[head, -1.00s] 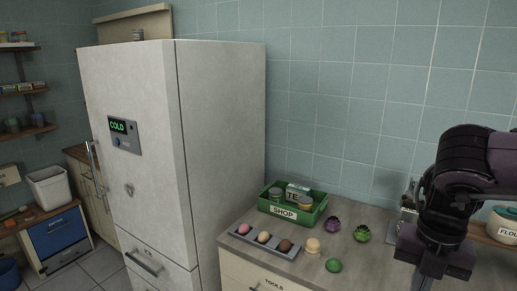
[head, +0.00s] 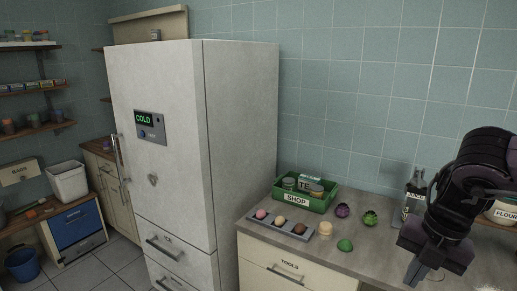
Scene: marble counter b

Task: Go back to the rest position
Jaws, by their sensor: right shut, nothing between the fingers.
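My right arm comes in from the right edge of the head view, in front of the counter. Its gripper (head: 416,275) points down over the counter's front right part, fingers shut with nothing between them. My left gripper is not in view. No object is in contact with the right gripper as far as I can see.
The counter (head: 375,262) holds a green SHOP crate (head: 318,205), a grey tray (head: 267,224) of small balls, purple (head: 342,210) and green (head: 370,218) items, a tan item (head: 325,230), a green ball (head: 345,245) and a carton (head: 411,201). A tall fridge (head: 240,150) stands left.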

